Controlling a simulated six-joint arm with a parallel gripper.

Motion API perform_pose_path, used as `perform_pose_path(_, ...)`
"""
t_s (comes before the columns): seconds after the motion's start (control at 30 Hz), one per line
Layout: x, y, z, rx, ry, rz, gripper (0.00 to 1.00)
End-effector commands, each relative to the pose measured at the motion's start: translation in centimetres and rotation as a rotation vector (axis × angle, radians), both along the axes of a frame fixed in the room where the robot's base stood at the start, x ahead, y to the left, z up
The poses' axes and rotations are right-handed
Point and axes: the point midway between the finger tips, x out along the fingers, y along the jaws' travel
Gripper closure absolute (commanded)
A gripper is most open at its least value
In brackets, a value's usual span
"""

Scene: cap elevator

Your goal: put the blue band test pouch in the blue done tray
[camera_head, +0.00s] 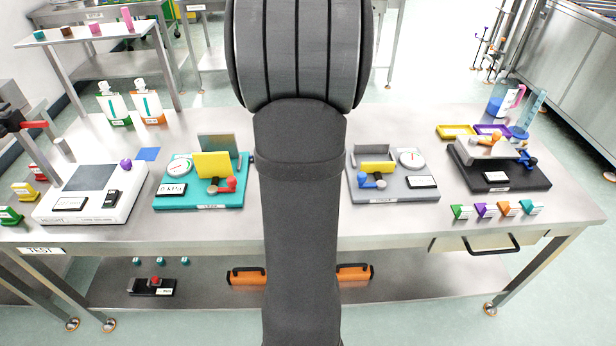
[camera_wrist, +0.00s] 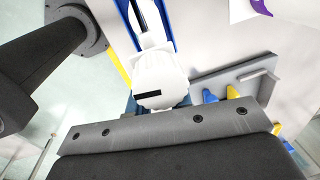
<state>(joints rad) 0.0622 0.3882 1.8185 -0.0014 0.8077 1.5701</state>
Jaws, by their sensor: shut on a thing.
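In the wrist view, the broad grey jaw bar of my gripper (camera_wrist: 160,122) crosses the lower part, and its fingertips are hidden. A white pouch-like thing (camera_wrist: 162,72) with a small black mark sits just beyond the bar; dark blue shows at its lower edges. My gripper is shut on it, as far as I can tell the blue band test pouch. A blue-edged tray (camera_wrist: 127,27) lies behind it at the top, apparently the blue done tray. I cannot tell whether the pouch touches it. In the head view, my arm covers the middle of the bench and hides gripper, pouch and tray.
The steel bench (camera_head: 110,238) holds a white device (camera_head: 92,192) at left, a teal station (camera_head: 203,185) left of my arm, a grey station (camera_head: 392,182) right of it, and a black station (camera_head: 498,170) farther right. Small coloured tags (camera_head: 497,210) stand near the front right edge.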

Motion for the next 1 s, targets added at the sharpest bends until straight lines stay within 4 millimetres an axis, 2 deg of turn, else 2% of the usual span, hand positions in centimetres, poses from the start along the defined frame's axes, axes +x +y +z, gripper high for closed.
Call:
perform_pose_path(0.1,0.0,0.0,-0.3,0.000,0.000,0.000,1.00)
perform_pose_path(0.13,0.0,0.0,-0.3,0.000,0.001,0.000,0.79)
perform_pose_path(0.23,0.0,0.0,-0.3,0.000,0.001,0.000,0.59)
perform_pose_path(0.53,0.0,0.0,-0.2,0.000,0.000,0.000,0.59)
perform_pose_path(0.67,0.0,0.0,0.8,0.000,-0.002,0.000,0.59)
perform_pose_path(1.0,-0.9,0.1,7.8,0.000,-0.005,0.000,0.59)
